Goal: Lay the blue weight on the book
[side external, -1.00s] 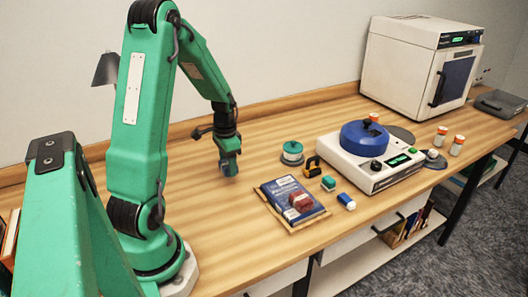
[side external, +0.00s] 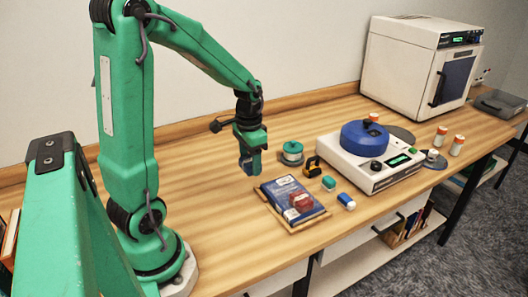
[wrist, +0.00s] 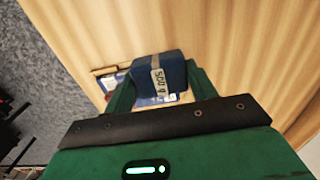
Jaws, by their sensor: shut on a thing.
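The blue weight (wrist: 158,70), a block with a pale "500 g" label, is between the two fingers of my gripper (wrist: 160,88) in the wrist view. My gripper (side external: 250,160) is shut on it and holds it above the bench, left of and behind the book. Only a dark blue edge of the weight (side external: 257,163) shows in the side view. The blue and white book (side external: 274,188) lies flat on a thin wooden board, with a red object (side external: 301,201) on its right part. The weight and gripper partly hide the book (wrist: 144,101) in the wrist view.
A white machine with a blue lid (side external: 364,140) is further right. The bench left of the book is clear.

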